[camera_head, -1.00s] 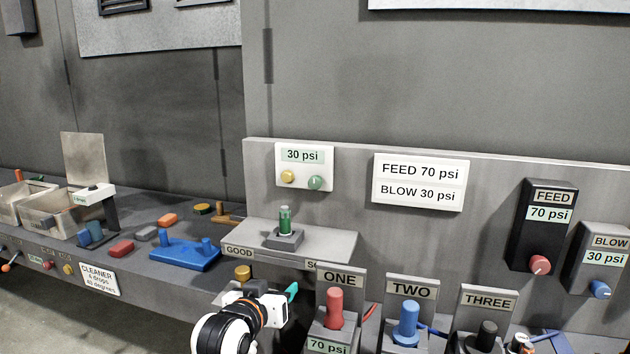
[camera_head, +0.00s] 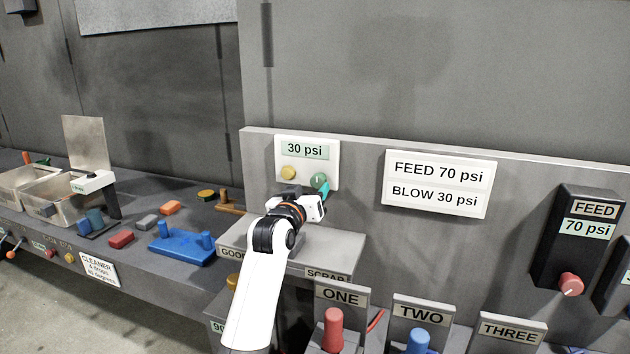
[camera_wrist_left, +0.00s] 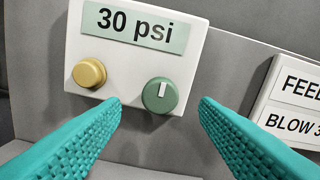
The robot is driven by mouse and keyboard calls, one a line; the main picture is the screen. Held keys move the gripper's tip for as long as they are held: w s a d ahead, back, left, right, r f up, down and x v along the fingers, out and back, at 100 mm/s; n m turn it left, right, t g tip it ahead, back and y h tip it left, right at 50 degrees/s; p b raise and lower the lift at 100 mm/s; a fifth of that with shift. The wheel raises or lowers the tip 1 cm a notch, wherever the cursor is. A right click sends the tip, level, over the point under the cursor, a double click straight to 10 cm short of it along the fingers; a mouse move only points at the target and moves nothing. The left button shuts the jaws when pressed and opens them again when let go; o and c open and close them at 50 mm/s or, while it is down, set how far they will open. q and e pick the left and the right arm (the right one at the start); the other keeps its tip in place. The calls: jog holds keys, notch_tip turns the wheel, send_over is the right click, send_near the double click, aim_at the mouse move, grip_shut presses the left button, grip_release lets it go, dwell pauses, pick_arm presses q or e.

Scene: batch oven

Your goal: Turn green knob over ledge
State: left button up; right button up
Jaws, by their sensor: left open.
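The green knob (camera_head: 319,181) is on a white panel (camera_head: 333,154) above the ledge (camera_head: 344,247), next to a yellow knob (camera_head: 289,173). In the left wrist view the green knob (camera_wrist_left: 160,96) shows a white mark pointing about straight up. My left gripper (camera_head: 324,190) is raised in front of the panel, over the ledge. In the left wrist view its teal fingers (camera_wrist_left: 159,104) are apart, one to each side below the green knob, with nothing between them. I cannot tell whether they touch it. My arm hides the green-topped part on the ledge. My right gripper is not in view.
The panel's display (camera_head: 304,149) reads 30 psi. Signs on the right read FEED 70 psi and BLOW 30 psi. Below the ledge stand red (camera_head: 333,330) and blue (camera_head: 418,342) pegs. A blue fixture (camera_head: 181,247) lies on the left bench.

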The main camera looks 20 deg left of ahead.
aim_at(317, 183)
pick_arm(q)
jog(key=shift+w+r, duration=0.2)
jog(key=shift+w, duration=0.8)
jog(key=shift+w+p, duration=0.3)
jog(key=shift+p, duration=0.05)
jog(key=shift+w, duration=0.3)
jog(key=shift+f, duration=0.1)
jog(key=c, duration=0.8)
jog(key=shift+c, duration=0.8)
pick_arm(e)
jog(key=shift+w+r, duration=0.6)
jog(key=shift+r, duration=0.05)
